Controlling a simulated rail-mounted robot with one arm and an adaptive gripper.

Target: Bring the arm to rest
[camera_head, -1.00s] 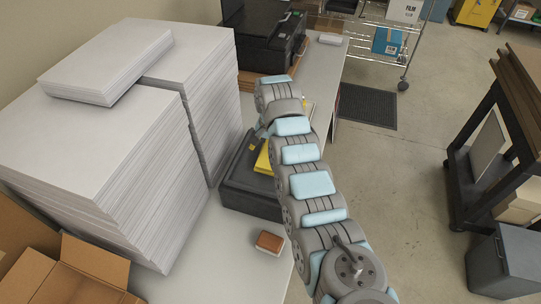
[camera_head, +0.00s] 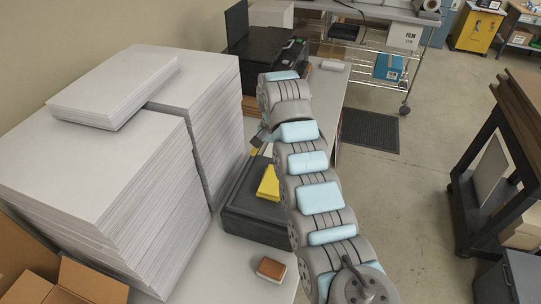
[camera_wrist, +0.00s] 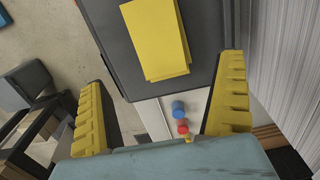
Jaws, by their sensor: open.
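My gripper (camera_wrist: 164,74) is open in the wrist view, its two yellow ridged fingers spread wide with nothing held between them. Past the fingertips, a yellow block (camera_wrist: 156,38) lies on a dark grey case (camera_wrist: 104,38). In the head view my arm reaches up the picture along the table's right side. My gripper (camera_head: 262,139) is mostly hidden there behind the arm, above the dark case (camera_head: 258,228) and the yellow block (camera_head: 268,184).
Tall paper stacks (camera_head: 95,190) stand close on the left of the table. A brown-topped block (camera_head: 271,268) lies at the table's near end. A blue piece (camera_wrist: 178,107) and a red piece (camera_wrist: 182,126) show between the fingers. Open floor (camera_head: 405,190) lies to the right.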

